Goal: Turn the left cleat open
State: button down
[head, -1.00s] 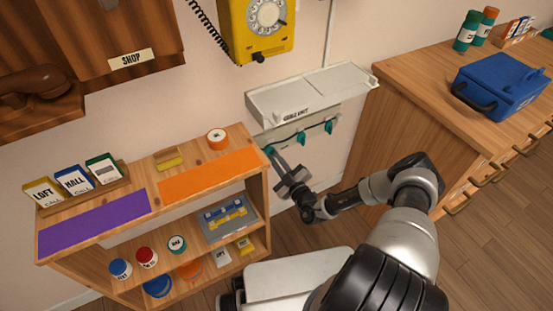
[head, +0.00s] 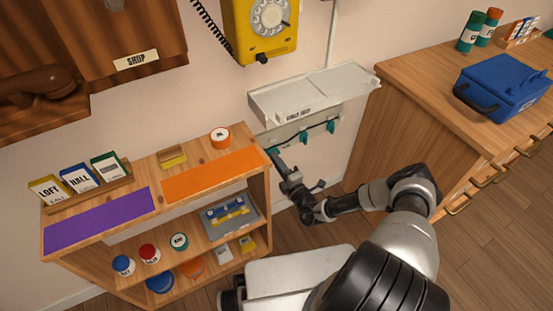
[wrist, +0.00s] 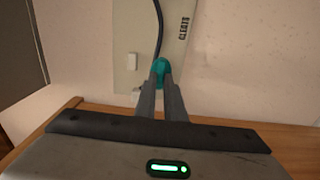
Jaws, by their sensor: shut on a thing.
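The left cleat, a small teal piece, sits on the pale panel (head: 318,124) under the grey wall tray. In the wrist view, the left cleat (wrist: 160,66) is between the fingertips of my gripper (wrist: 161,80), which is shut on it. A dark cord rises from the cleat there, and the panel's CLEATS lettering runs sideways. In the head view my gripper (head: 275,157) reaches the left cleat and mostly hides it. The middle cleat (head: 303,138) and right cleat (head: 331,126) are free, to the right.
The grey wall tray (head: 315,92) overhangs the cleats. A wooden shelf unit (head: 259,190) stands close at left, and a wooden counter (head: 400,85) at right. A yellow dial phone (head: 262,30) hangs above. The gap between shelf and counter holds my arm.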

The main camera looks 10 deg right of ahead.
jog(key=n, duration=0.4)
jog(key=n+p, duration=0.1)
jog(key=shift+w+d+f+n, duration=0.1)
jog(key=shift+d+f+n, duration=0.15)
jog(key=shift+n, duration=0.45)
jog(key=c, duration=1.8)
grip_release()
jog(key=shift+c, duration=0.2)
jog(key=shift+f, duration=0.1)
